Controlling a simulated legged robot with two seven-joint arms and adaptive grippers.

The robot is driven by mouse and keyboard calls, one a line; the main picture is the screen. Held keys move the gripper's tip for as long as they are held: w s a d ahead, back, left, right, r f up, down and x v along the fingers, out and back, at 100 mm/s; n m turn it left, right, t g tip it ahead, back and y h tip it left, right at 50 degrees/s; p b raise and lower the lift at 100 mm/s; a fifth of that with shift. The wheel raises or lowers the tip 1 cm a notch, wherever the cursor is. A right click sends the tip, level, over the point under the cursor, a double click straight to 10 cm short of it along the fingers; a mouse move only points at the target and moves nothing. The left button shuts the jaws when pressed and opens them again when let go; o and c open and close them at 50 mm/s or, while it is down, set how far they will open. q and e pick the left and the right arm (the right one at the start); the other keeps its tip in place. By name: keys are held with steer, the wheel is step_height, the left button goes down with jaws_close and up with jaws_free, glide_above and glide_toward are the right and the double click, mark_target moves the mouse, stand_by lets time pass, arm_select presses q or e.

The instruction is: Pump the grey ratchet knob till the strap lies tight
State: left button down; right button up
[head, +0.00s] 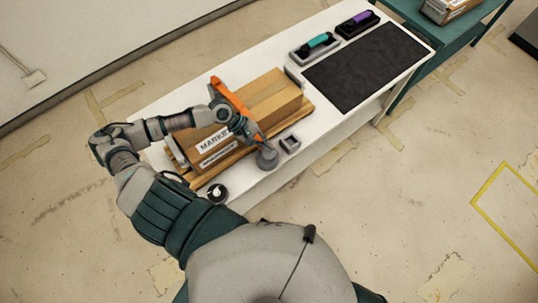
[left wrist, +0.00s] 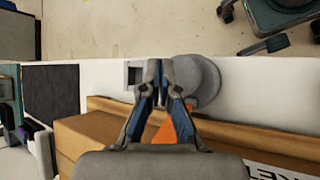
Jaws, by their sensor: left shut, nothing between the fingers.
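The round grey ratchet knob (head: 266,158) sits at the near edge of the white table, at the front end of the orange strap (head: 230,96). The strap runs across a cardboard box (head: 272,98) on a wooden base. My left gripper (head: 257,139) is just above and beside the knob, its fingers together and empty. In the left wrist view the shut fingertips (left wrist: 156,70) are beside the grey knob (left wrist: 198,82), overlapping its left side; contact cannot be told. A piece of orange strap (left wrist: 168,130) shows between the fingers. My arm hides part of the strap. My right gripper is out of view.
A small grey square holder (head: 290,143) stands right of the knob. A dark mat (head: 368,66) and two cradles with a teal (head: 317,41) and a purple handle (head: 358,19) lie farther right.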

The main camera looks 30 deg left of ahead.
mark_target(267, 152)
arm_select(q)
steer(key=shift+s+f, duration=0.1)
steer(key=shift+f, duration=0.7)
stand_by(0.9)
steer(key=shift+d+f+p, duration=0.1)
steer(key=shift+f+p, duration=0.2)
steer(key=shift+p, duration=0.15)
steer(key=shift+f+b, duration=0.4)
steer(key=shift+f, duration=0.8)
stand_by(0.7)
stand_by(0.4)
steer(key=shift+r+p, duration=1.55)
steer(key=shift+p, duration=0.25)
